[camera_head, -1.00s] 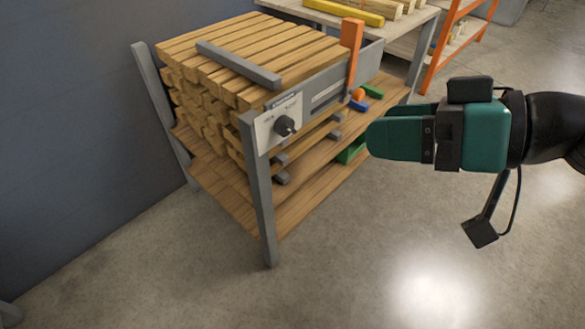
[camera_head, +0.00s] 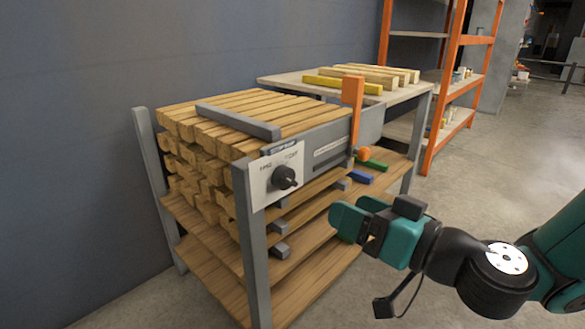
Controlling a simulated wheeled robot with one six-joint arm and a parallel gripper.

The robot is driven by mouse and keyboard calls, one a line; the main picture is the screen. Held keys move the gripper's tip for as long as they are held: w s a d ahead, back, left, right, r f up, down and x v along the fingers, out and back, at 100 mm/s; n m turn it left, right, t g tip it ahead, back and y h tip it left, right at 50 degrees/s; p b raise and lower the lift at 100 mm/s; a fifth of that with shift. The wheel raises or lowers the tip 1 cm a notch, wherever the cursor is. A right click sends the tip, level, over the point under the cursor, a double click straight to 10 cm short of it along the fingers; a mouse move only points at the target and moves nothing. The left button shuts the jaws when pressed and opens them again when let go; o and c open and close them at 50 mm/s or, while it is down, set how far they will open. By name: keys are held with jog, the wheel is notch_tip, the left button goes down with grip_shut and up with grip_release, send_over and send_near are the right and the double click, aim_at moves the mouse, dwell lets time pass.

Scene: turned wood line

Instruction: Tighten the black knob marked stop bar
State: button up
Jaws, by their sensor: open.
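The black knob (camera_head: 285,177) sits on a pale label plate (camera_head: 277,175) at the near front corner of the wood rack. Small print stands on the plate to the left and right of the knob, with a dark strip above it, too small to read surely. A grey bar (camera_head: 238,121) lies across the top of the stacked wood. My gripper (camera_head: 345,220) is teal, open and empty. It is to the right of the knob and lower in the picture, apart from it, with its fingers pointing left toward the rack.
The rack's grey front post (camera_head: 252,250) stands below the plate. An orange upright lever (camera_head: 352,110) rises from the rack's front rail. Green (camera_head: 372,165) and blue (camera_head: 361,177) pieces lie on the shelf. A table (camera_head: 405,93) with wood strips is behind. Floor at right is clear.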

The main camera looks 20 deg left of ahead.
aim_at(292, 182)
jog(key=p+x, duration=0.3)
jog(key=x, duration=1)
jog(key=shift+s+p, duration=0.1)
jog(key=shift+p, duration=0.3)
jog(key=c, duration=0.9)
